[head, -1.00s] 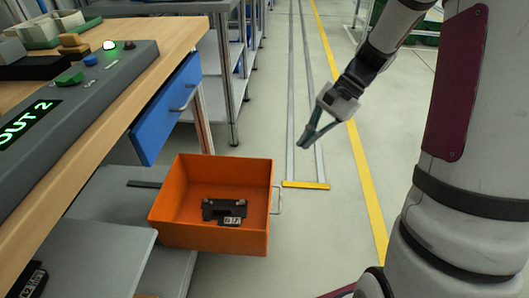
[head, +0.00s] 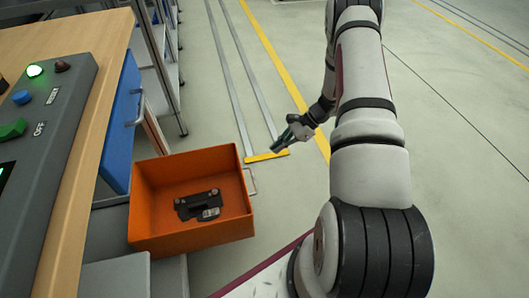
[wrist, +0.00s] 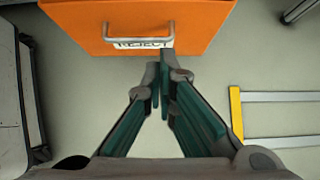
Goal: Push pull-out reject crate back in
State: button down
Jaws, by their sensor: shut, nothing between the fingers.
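The orange reject crate (head: 190,239) stands pulled out from under the workbench in the head view, with dark metal parts lying in it. Its front wall (wrist: 195,22) shows at the top of the wrist view, with a grey bar handle (wrist: 138,39) and a white label reading REJECT. My gripper (head: 276,147) is to the right of the crate in the head view, beyond the handle side. In the wrist view my gripper (wrist: 160,68) is shut and empty, its fingertips just below the handle in the picture. I cannot tell whether they touch it.
A wooden workbench (head: 80,85) with a grey control panel (head: 45,130) is at the left, with a blue drawer (head: 122,125) below. A yellow-ended floor rail (head: 266,156) lies right of the crate. The floor farther right is clear.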

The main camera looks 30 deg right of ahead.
jog(key=b, duration=0.3)
send_near(251, 170)
jog(key=s+x, duration=0.1)
jog(key=x, duration=0.2)
jog(key=shift+w+a+f+b, duration=0.1)
jog(key=shift+w+a+b, duration=0.1)
jog(key=shift+w+a, duration=0.4)
jog(key=shift+w+a+f+b, duration=0.1)
jog(key=shift+w+a+b, duration=0.1)
jog(key=shift+a, duration=0.65)
jog(key=shift+w+a+f+b, duration=0.15)
jog(key=shift+w+a, duration=0.2)
jog(key=shift+a, duration=0.4)
jog(key=shift+a, duration=0.15)
